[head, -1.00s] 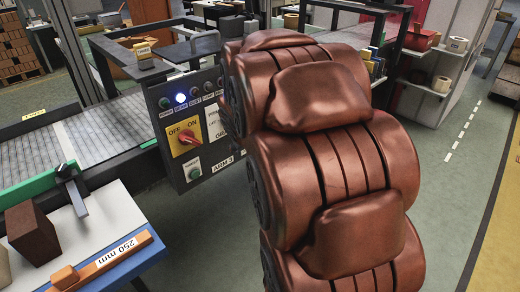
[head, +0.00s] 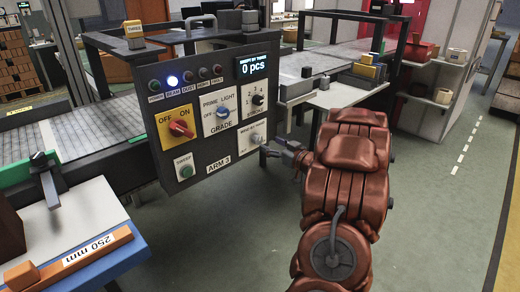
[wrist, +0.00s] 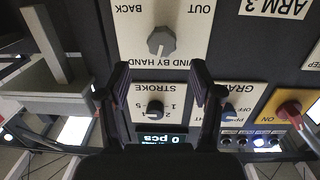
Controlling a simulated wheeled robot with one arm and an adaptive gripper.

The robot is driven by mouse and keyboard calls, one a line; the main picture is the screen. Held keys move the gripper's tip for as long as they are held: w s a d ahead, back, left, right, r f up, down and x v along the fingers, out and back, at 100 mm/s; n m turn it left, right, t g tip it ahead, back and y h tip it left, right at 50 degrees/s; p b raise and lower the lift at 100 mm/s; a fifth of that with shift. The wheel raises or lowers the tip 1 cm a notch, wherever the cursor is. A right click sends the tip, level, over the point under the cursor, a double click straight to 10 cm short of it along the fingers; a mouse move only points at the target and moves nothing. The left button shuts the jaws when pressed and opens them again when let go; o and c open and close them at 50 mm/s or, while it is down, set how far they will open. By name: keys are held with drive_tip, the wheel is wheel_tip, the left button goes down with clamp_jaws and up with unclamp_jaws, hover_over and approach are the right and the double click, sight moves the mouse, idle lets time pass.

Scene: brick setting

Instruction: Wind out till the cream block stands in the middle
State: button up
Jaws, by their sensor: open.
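The control panel (head: 215,150) carries a grey wind-by-hand knob (head: 257,138) at its lower right. In the wrist view this knob (wrist: 160,41) sits on a cream plate lettered BACK and OUT, upside down. My gripper (head: 266,149) is close to this knob. In the wrist view its two dark fingers (wrist: 154,82) are apart with nothing between them, and the knob lies beyond the tips. I cannot pick out a cream block for certain. A yellowish block (head: 367,58) is on the machine at right, too small to judge its colour.
The panel also has a red OFF/ON switch (head: 180,128), a grade knob (head: 222,112), a stroke knob (head: 258,100), a green sweep button (head: 186,171) and a display (head: 254,67) reading 0 pcs. A table with an orange 250 mm bar (head: 70,257) stands at lower left. Green floor (head: 440,210) is clear at right.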

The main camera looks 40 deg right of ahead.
sight(259, 140)
drive_tip(key=shift+t+y, duration=0.4)
drive_tip(key=w, duration=0.2)
drive_tip(key=w+f+b, duration=0.1)
drive_tip(key=w, duration=0.1)
drive_tip(key=shift+w, duration=0.4)
drive_tip(key=shift+w+d+r, duration=0.15)
drive_tip(key=shift+w, duration=0.7)
drive_tip(key=c, duration=1.1)
drive_tip(key=n+b, duration=0.1)
drive_tip(key=n, duration=0.2)
drive_tip(key=shift+f+b, duration=0.25)
drive_tip(key=shift+b, duration=0.15)
drive_tip(key=shift+c, duration=0.2)
drive_tip(key=shift+r+n+b, duration=0.2)
drive_tip(key=shift+n+b, duration=0.25)
drive_tip(key=shift+n, duration=0.65)
